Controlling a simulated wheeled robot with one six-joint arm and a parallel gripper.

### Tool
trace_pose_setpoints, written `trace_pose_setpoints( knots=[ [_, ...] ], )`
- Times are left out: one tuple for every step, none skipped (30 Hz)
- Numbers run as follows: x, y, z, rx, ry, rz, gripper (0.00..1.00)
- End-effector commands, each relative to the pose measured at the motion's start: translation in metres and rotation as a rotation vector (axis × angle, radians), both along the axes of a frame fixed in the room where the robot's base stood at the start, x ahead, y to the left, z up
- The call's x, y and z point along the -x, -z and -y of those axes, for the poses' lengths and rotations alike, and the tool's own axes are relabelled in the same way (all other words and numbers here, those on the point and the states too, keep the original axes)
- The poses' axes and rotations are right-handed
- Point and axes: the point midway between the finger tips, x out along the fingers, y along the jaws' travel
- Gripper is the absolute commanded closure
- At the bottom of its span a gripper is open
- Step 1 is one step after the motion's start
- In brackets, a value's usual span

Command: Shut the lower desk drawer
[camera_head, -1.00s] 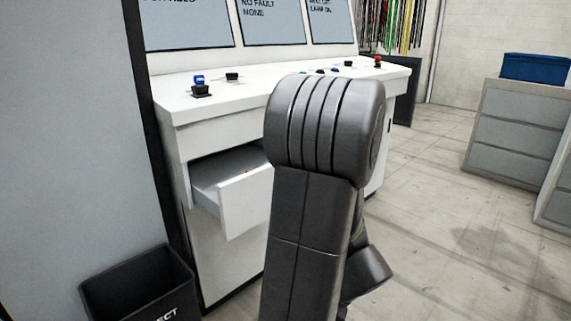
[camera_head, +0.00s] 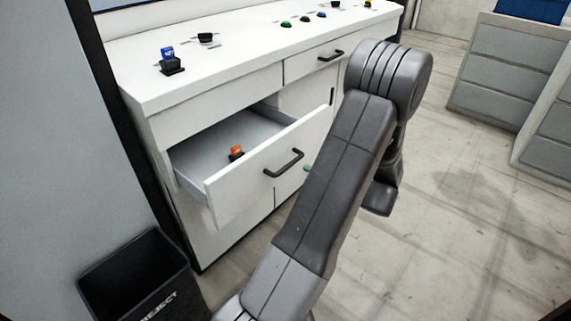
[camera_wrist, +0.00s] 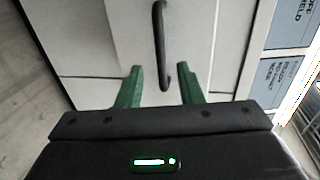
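The white lower desk drawer (camera_head: 232,192) stands pulled out of the white desk in the head view. A black bar handle (camera_head: 284,163) is on its front. An orange-topped black item (camera_head: 236,152) lies inside. My gripper has green fingers; a bit of green (camera_head: 307,168) shows just right of this handle, mostly hidden behind my arm. In the wrist view my gripper (camera_wrist: 160,69) is open and empty. A black bar handle (camera_wrist: 158,30) on a white front lies ahead, its near end between the fingertips in the picture; contact cannot be told.
A closed drawer with a black handle (camera_head: 330,55) is farther right under the desk top (camera_head: 235,52). A black reject bin (camera_head: 135,275) stands on the floor at the lower left, beside a grey panel. Grey cabinets (camera_head: 510,75) stand at the right. The floor between is clear.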

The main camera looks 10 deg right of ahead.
Motion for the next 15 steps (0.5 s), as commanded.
trace_pose_setpoints(
  knots=[
    [-0.009, 0.002, -0.008, -0.001, -0.006, -0.001, 0.67],
    [-0.014, 0.003, -0.013, 0.000, -0.006, -0.002, 0.67],
    [-0.021, 0.005, -0.018, 0.000, -0.006, -0.002, 0.67],
    [-0.026, 0.006, -0.022, 0.000, -0.007, -0.002, 0.67],
    [-0.031, 0.008, -0.026, 0.000, -0.006, -0.002, 0.67],
    [-0.037, 0.009, -0.031, 0.000, -0.006, -0.002, 0.67],
    [-0.042, 0.010, -0.035, 0.000, -0.006, -0.001, 0.67],
    [-0.047, 0.011, -0.038, 0.000, -0.006, -0.001, 0.67],
    [-0.052, 0.013, -0.042, 0.001, -0.005, -0.002, 0.67],
    [-0.056, 0.014, -0.045, 0.000, -0.005, -0.002, 0.67],
    [-0.060, 0.015, -0.048, 0.000, -0.005, -0.001, 0.67],
    [-0.064, 0.016, -0.051, 0.000, -0.004, -0.001, 0.67],
    [-0.067, 0.017, -0.054, 0.001, -0.004, -0.002, 0.67],
    [-0.070, 0.018, -0.056, 0.001, -0.004, -0.002, 0.67],
    [-0.072, 0.019, -0.058, 0.001, -0.003, -0.002, 0.67]
  ],
)
